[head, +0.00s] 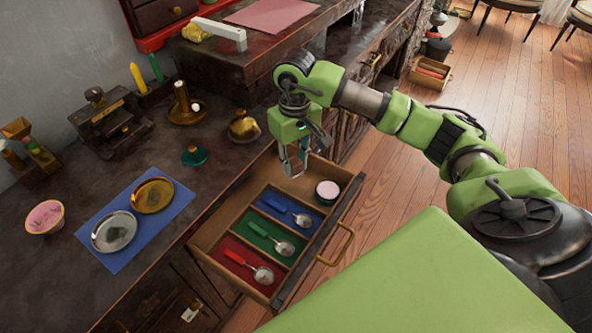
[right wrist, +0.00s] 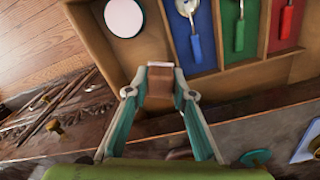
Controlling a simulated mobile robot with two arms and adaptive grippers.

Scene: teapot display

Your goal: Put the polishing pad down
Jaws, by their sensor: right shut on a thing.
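My right gripper (head: 292,158) is shut on a small brown piece, seemingly the polishing pad (right wrist: 160,92), which sits between the fingertips in the right wrist view (right wrist: 160,76). Fingers partly hide it in the head view. The gripper points down over the unlined wooden end compartment of the open drawer (head: 283,296). A round tin with a pale pink top (head: 327,190) stands in that compartment, to the right of the gripper; it also shows in the right wrist view (right wrist: 124,17). Whether the pad touches the drawer floor I cannot tell. My left gripper is out of view.
Lined compartments hold a blue-handled spoon (head: 302,220), a green-handled spoon (head: 283,247) and a red-handled spoon (head: 262,274). On the counter, a silver plate (head: 114,232) and a gold plate (head: 153,195) lie on a blue cloth.

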